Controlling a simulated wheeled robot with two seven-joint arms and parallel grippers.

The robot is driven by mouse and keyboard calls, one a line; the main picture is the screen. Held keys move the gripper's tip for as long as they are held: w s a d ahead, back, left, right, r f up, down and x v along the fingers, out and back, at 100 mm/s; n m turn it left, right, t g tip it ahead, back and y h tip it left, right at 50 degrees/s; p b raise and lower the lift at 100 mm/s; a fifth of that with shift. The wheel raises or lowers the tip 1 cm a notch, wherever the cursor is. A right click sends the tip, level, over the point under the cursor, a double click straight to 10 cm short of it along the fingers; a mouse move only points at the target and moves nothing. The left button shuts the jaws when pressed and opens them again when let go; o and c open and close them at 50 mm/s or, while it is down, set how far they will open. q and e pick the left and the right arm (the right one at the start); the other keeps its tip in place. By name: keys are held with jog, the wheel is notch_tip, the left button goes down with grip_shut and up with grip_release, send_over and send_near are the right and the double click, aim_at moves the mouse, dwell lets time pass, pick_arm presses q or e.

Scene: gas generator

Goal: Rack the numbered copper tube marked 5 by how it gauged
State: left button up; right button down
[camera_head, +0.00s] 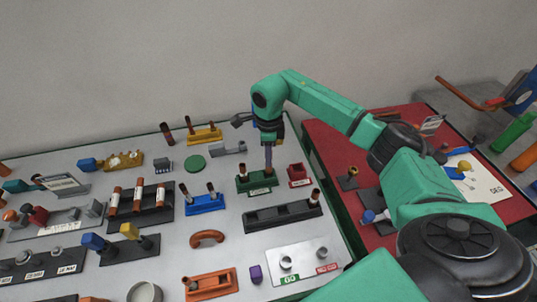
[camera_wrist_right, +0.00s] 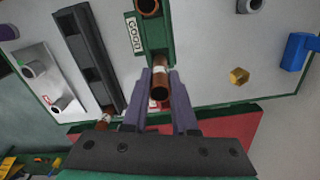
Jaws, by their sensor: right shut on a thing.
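My right gripper (camera_head: 268,165) points down at the green rack (camera_head: 255,188) and is shut on a copper tube. In the right wrist view the copper tube (camera_wrist_right: 160,90), with a white band, stands between the fingers (camera_wrist_right: 160,78) at one end of the green rack (camera_wrist_right: 160,45). The rack's plate reads GOOD. I cannot tell how deep the tube sits, and its number is not legible. Another copper tube (camera_wrist_right: 147,6) is at the rack's other end. My left gripper is not in view.
A dark rack (camera_head: 280,217) holds one tube (camera_head: 316,196) at its right end. A blue rack (camera_head: 204,204) and a yellow rack (camera_head: 205,136) stand nearby.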

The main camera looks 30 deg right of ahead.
jog(key=shift+f, duration=0.15)
jog(key=shift+f+b, duration=1.6)
jog(key=shift+f, duration=0.3)
jog(key=c, duration=0.6)
grip_release()
notch_tip(320, 180, up, 14)
jog(key=shift+r+b, duration=0.25)
jog(key=shift+b, duration=0.9)
